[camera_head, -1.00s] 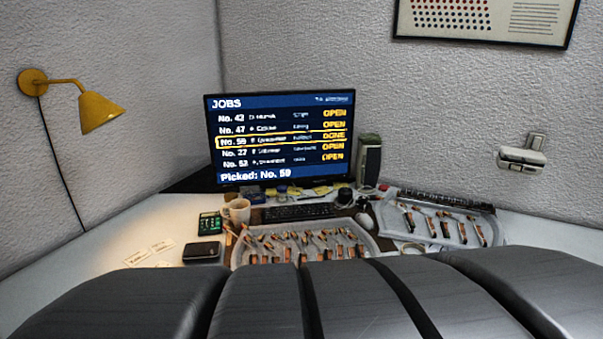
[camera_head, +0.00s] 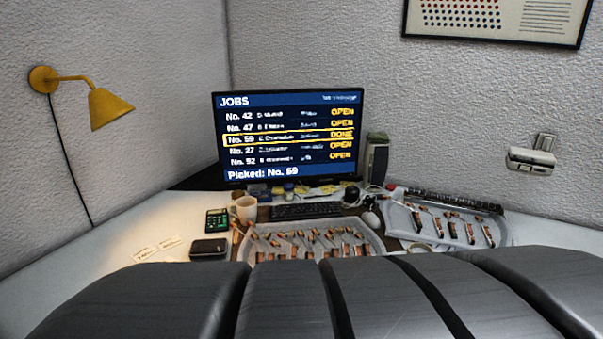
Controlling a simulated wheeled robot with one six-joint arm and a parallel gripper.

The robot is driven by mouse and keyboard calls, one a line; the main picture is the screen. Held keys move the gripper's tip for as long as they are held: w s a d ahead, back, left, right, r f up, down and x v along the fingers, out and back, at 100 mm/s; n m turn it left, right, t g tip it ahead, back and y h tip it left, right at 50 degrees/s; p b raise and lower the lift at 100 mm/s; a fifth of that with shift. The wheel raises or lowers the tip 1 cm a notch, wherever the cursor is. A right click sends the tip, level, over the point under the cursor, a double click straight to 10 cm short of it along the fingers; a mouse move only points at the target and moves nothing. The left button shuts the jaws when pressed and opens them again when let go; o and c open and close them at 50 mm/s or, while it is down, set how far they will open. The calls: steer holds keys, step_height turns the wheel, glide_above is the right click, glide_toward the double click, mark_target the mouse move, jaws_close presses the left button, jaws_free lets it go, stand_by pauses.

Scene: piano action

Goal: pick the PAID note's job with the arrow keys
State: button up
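The monitor (camera_head: 288,183) stands at the back of the desk and shows a JOBS list with No. 42, 47, 59, 27 and one that looks like 52. The No. 59 row is outlined in yellow and marked DONE; the other rows read OPEN. The bottom line reads "Picked: No. 59". The black keyboard (camera_head: 306,211) lies in front of the monitor; its arrow keys are too small to make out. Small paper notes (camera_head: 158,249) lie on the left of the desk, their writing unreadable, so I cannot tell which says PAID. My gripper is not in view.
A tray (camera_head: 262,232) of piano action parts lies before the keyboard, another tray (camera_head: 398,224) to its right. A mug (camera_head: 245,207), green calculator (camera_head: 216,219), black box (camera_head: 209,248), mouse (camera_head: 370,219) and speaker (camera_head: 377,162) stand around. A dark chair back (camera_head: 290,300) blocks the front.

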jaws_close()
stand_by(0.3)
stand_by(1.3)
